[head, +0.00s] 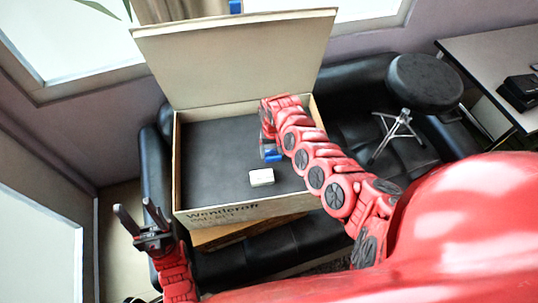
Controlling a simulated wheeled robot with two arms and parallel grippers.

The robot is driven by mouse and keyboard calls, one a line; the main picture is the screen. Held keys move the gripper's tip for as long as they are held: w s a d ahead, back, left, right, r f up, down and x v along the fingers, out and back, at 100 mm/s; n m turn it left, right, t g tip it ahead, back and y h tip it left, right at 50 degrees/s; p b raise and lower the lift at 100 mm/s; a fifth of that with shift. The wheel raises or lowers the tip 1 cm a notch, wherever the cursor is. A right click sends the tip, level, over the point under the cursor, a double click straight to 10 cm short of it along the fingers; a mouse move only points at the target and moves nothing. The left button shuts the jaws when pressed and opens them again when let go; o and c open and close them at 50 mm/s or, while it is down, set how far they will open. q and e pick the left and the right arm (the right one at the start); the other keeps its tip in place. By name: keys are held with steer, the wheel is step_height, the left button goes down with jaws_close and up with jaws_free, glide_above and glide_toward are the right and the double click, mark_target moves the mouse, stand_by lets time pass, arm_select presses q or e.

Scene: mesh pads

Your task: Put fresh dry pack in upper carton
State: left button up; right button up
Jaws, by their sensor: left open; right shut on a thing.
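The upper carton (245,210) is a large open box with its lid raised at the back and dark lettering on its front. A small white pack (261,177) lies on its dark floor, right of the middle. My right gripper (270,149) reaches inside the carton, just behind the white pack. It is shut on a small blue pack (274,156), partly hidden by the gripper and arm. I cannot tell whether the blue pack touches the floor. My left gripper (137,219) is open and empty, outside the carton at its front left.
A brown carton (232,233) shows beneath the upper one, on a black sofa (260,250). A round black stool (424,82) and a table (500,60) stand at the right. The left part of the carton floor is clear.

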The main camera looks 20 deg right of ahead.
mark_target(269, 150)
steer(key=shift+w+a+b, duration=0.25)
steer(key=shift+w, duration=0.25)
steer(key=shift+w+a+b, duration=0.2)
steer(key=shift+w, duration=0.25)
steer(key=shift+s+f, duration=0.1)
steer(key=shift+f, duration=1.65)
steer(key=shift+b, duration=0.3)
steer(key=o, duration=1.4)
steer(key=shift+f, duration=0.1)
